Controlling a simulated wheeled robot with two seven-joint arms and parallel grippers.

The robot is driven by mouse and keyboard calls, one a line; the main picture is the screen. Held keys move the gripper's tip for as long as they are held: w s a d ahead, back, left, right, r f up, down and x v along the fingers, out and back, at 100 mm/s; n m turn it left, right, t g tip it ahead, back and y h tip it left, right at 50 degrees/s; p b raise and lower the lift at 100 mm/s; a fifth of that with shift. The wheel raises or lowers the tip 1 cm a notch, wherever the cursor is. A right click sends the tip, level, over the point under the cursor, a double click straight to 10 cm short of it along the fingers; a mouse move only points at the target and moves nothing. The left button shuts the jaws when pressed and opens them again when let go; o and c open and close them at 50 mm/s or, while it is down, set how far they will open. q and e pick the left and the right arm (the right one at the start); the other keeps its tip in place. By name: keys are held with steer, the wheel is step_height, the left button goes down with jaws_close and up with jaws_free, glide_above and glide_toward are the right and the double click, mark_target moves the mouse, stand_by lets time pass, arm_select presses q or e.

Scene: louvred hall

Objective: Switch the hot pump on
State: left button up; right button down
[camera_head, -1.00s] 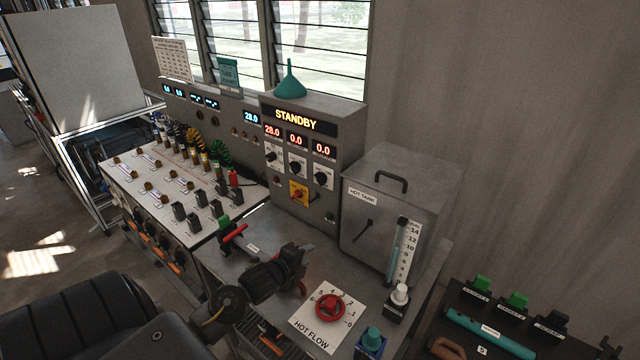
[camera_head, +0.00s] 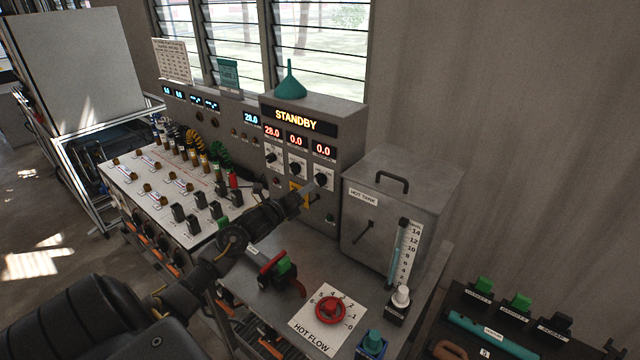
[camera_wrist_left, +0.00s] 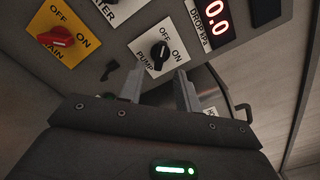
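The pump switch (camera_head: 321,179) is a black rotary knob on a white plate, rightmost of three on the grey control panel. The left wrist view shows the PUMP knob (camera_wrist_left: 158,56) with OFF above and ON at its right; its exact setting is hard to read. My left gripper (camera_head: 317,187) is at the panel front, just below this knob. In the wrist view its two fingers (camera_wrist_left: 160,88) are apart with nothing between them, pointing towards the knob. Contact cannot be told. My right gripper is out of view.
The red main switch (camera_wrist_left: 56,38) on a yellow plate sits to the left. The hot tank (camera_head: 388,225) stands right of the panel. The panel display (camera_head: 296,120) reads STANDBY.

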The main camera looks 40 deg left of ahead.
mark_target(318, 182)
arm_select(q)
steer(key=w+b, duration=0.1)
steer(key=w, duration=0.4)
steer(key=shift+f+b, duration=0.1)
steer(key=shift+b, duration=0.25)
steer(key=shift+w, duration=0.25)
steer(key=shift+w+b, duration=0.25)
steer(key=shift+b, duration=0.15)
steer(key=shift+w, duration=0.1)
jaws_close()
stand_by(0.6)
